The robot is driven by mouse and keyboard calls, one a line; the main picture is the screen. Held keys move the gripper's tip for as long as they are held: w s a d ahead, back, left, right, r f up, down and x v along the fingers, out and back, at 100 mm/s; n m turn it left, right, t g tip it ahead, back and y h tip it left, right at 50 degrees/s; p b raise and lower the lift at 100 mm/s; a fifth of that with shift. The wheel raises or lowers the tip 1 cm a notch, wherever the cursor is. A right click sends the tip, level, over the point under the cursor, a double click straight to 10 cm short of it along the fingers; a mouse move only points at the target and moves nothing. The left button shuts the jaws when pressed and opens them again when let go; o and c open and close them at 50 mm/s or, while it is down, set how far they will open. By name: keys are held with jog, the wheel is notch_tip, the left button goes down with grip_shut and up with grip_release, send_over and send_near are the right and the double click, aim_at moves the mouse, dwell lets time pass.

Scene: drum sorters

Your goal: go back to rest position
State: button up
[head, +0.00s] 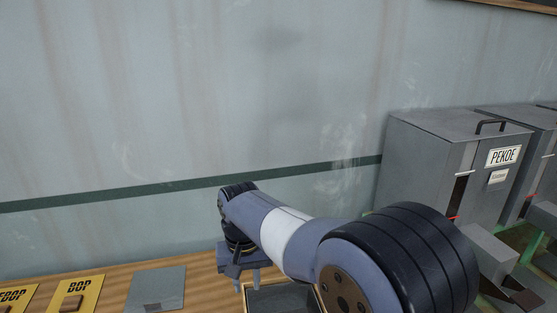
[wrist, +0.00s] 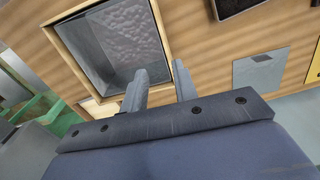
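My gripper (head: 247,281) hangs at the end of my bent arm, above the wooden counter (head: 205,275) in the head view. In the wrist view my gripper (wrist: 160,70) shows two grey fingers standing apart, with a gap between them and nothing held. Below and beyond the fingers is a square grey-lined bin (wrist: 88,52) set in the wood. A part of this bin also shows in the head view (head: 290,287), partly hidden by my arm.
Yellow BOP card (head: 80,291) and another yellow card (head: 16,296) lie at the lower left, with a grey plate (head: 157,288) beside them. A grey PEKOE box (head: 425,160) stands at right. The wall (head: 200,100) is behind.

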notch_tip(320, 180, down, 9)
jog(key=shift+r+p, duration=0.1)
jog(key=shift+p, duration=0.25)
notch_tip(320, 180, up, 6)
jog(key=p, duration=0.4)
jog(key=shift+r+p, duration=0.25)
jog(key=shift+p, duration=0.05)
jog(key=shift+d, duration=0.1)
